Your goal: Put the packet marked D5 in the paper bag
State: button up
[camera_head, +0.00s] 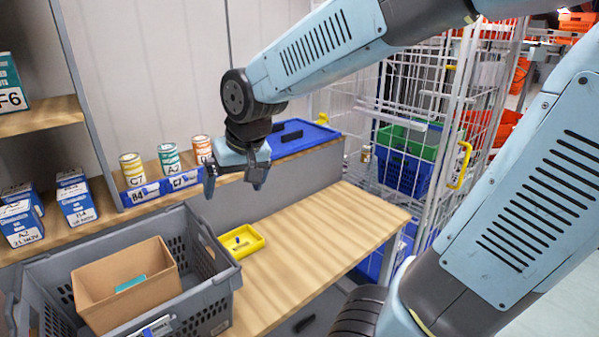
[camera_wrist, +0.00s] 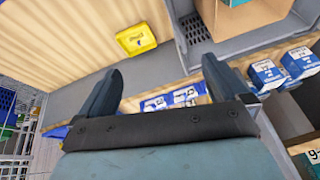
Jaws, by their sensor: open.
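A brown open-topped container (camera_head: 98,281), which looks like the paper bag, stands inside a grey crate (camera_head: 212,287) at lower left. A teal packet (camera_head: 131,283) lies inside it; its marking is unreadable. A blue-and-white packet (camera_head: 157,327) shows in the crate at the bottom of the picture, also unreadable. I cannot make out D5 on anything. My gripper (camera_head: 234,186) is open and empty, raised above the back of the counter, right of and behind the crate. The wrist view shows its spread fingers (camera_wrist: 160,76) and part of the brown container (camera_wrist: 243,17).
A yellow tray (camera_head: 241,241) sits on the wooden counter (camera_head: 335,226) beside the crate. Cans (camera_head: 168,158) and blue-and-white boxes (camera_head: 76,203) line the shelf. A blue-lidded bin (camera_head: 300,136) stands behind my gripper. A wire cage (camera_head: 425,120) is at right. The counter's right part is clear.

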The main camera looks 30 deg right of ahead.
jog(key=s+d+r+t+h, duration=0.1)
jog(key=s+d+r, duration=0.4)
jog(key=s+d, duration=0.4)
jog(key=shift+s+r+m+h, duration=0.2)
jog(key=shift+s+m+h, duration=0.15)
jog(key=shift+s, duration=0.7)
